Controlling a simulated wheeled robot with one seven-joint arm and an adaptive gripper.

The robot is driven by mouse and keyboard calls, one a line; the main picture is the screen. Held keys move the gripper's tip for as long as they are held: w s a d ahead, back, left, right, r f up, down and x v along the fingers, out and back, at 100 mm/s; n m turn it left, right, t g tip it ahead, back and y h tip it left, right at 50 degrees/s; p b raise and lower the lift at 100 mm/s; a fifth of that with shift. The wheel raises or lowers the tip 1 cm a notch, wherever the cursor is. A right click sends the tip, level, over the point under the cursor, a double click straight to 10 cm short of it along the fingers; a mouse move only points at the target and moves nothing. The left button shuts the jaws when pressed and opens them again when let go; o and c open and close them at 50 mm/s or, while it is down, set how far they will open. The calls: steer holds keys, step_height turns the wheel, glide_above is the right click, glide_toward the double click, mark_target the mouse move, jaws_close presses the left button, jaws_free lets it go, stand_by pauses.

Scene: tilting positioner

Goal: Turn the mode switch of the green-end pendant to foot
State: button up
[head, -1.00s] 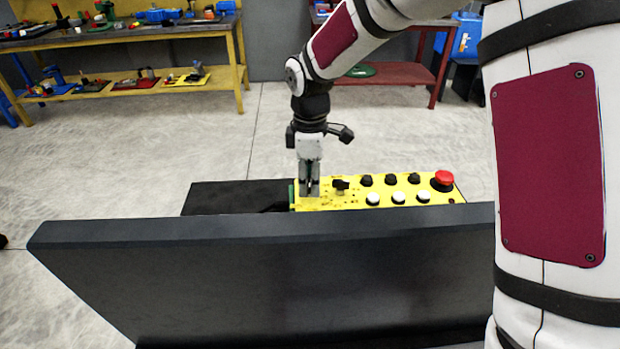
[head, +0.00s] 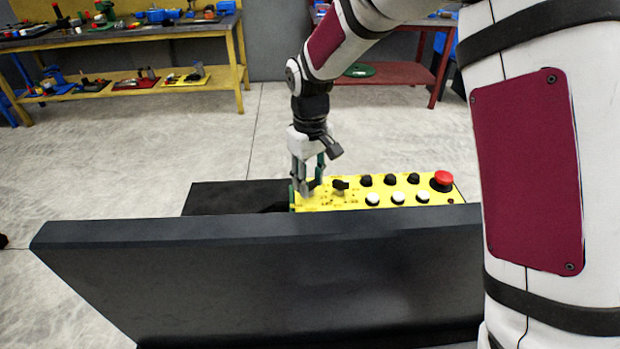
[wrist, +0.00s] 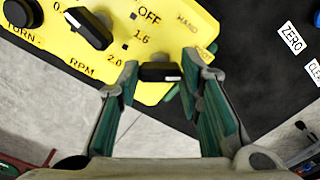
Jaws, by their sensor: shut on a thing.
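The yellow pendant (head: 350,201) lies flat, its green end (head: 291,196) at the left in the head view. My gripper (head: 305,192) is over that end, pointing down. In the wrist view the black mode switch (wrist: 160,72) sits between the fingertips of my gripper (wrist: 162,77), which is shut on it. A white line marks the knob's face. The labels OFF (wrist: 149,15) and HAND (wrist: 187,22) show beside it. Another label near the right fingertip is too covered to read, so I cannot tell which setting the switch is at.
A black speed knob (wrist: 88,27) with a turn/RPM scale is beside the switch. Black and white buttons and a red mushroom button (head: 442,178) are farther right. A dark panel (head: 250,275) stands in front. ZERO (wrist: 292,38) is printed on a white label on the dark surface.

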mark_target(310, 182)
steer(key=shift+m, duration=0.6)
steer(key=o, duration=1.2)
steer(key=shift+c, duration=0.2)
step_height(310, 182, up, 12)
steer(key=shift+r, duration=0.1)
